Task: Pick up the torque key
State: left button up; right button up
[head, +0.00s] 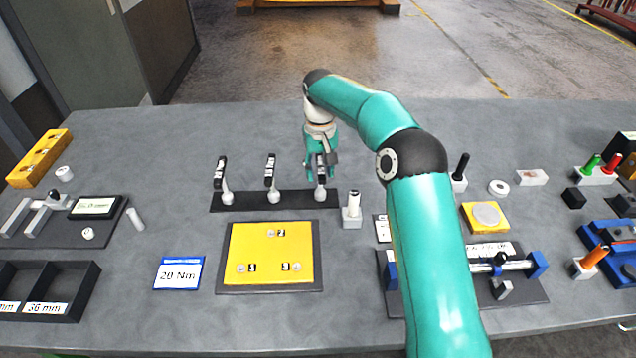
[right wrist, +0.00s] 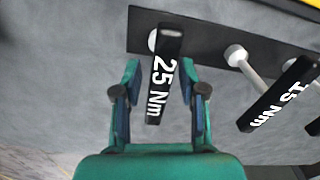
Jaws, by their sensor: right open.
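Three torque keys with black handles stand in a row on a black strip (head: 245,203) in the head view: a left key (head: 220,176), a middle key (head: 270,174) and a right key (head: 321,194). My right gripper (head: 319,163) is at the right key, partly hiding it. In the right wrist view, the key marked 25 Nm (right wrist: 163,75) lies between the open fingers of that gripper (right wrist: 160,70), with gaps on both sides. A key marked 15 Nm (right wrist: 275,98) is to its right. A blue-edged card (head: 179,274) reads 20 Nm. My left gripper is out of view.
A yellow plate (head: 270,253) with numbered spots lies in front of the strip. A small grey block with a post (head: 352,212) stands close to the strip's right end. My right arm covers part of the bench on the right.

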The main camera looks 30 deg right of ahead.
aim_at(320, 189)
jog(key=shift+f, duration=1.7)
grip_shut()
